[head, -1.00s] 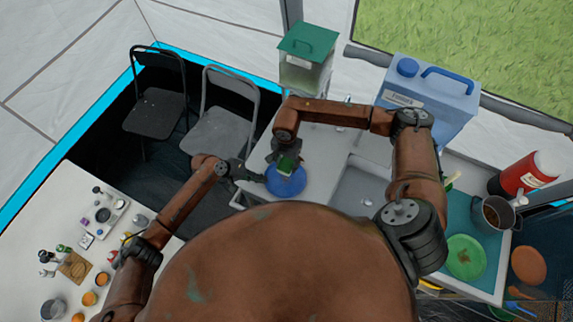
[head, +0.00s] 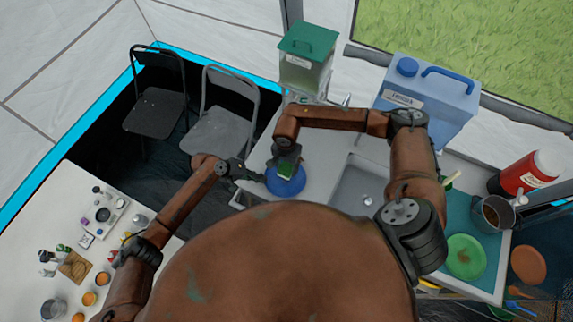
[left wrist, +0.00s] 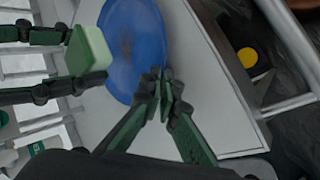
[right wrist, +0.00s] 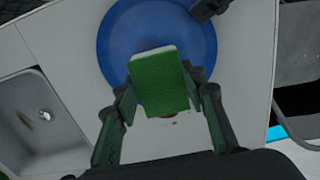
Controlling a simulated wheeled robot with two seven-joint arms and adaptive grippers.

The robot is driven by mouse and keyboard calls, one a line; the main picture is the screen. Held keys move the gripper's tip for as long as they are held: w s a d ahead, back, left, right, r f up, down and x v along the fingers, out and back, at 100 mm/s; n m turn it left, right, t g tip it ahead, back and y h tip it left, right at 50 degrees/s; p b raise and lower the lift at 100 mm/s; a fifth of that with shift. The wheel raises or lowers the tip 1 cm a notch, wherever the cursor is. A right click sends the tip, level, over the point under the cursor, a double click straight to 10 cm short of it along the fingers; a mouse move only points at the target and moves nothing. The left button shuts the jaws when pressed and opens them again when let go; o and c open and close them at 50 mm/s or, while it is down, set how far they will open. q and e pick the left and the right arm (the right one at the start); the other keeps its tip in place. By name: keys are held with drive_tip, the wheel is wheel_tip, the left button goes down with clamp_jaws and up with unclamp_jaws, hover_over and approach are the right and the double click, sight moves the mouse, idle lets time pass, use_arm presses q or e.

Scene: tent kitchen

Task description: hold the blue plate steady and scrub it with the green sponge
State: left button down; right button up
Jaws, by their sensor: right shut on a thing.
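The blue plate (head: 287,186) lies on the light counter left of the sink. My right gripper (right wrist: 160,100) is shut on the green sponge (right wrist: 160,80), which has a pale layer underneath, and holds it over the plate. The sponge also shows in the left wrist view (left wrist: 88,50); I cannot tell whether it touches the plate. A small brownish mark (right wrist: 166,119) shows beside the sponge in the right wrist view. My left gripper (left wrist: 162,88) is at the plate's rim with its fingertips close together. I cannot tell whether the rim is between them.
The sink basin (head: 362,188) is right of the plate, with a blue water container (head: 430,100) behind it. A green-lidded dispenser (head: 306,62) stands at the back. A green plate (head: 465,256) and a pot (head: 494,213) are at the right. The counter around the blue plate is clear.

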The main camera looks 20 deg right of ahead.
sight(283, 183)
drive_tip(key=shift+f, duration=1.6)
drive_tip(key=shift+s+a+f, duration=0.35)
drive_tip(key=shift+s+a, duration=0.05)
drive_tip(key=shift+a, duration=0.05)
drive_tip(key=shift+s+a+f, duration=0.1)
drive_tip(key=shift+s+a, duration=0.8)
drive_tip(key=shift+w+d, duration=1.35)
drive_tip(key=shift+d, duration=0.05)
drive_tip(key=shift+s+a, duration=1.35)
drive_tip(key=shift+a, duration=0.05)
drive_tip(key=shift+w+d, duration=1.25)
drive_tip(key=shift+d, duration=0.05)
drive_tip(key=shift+w, duration=0.1)
drive_tip(key=shift+r, duration=4)
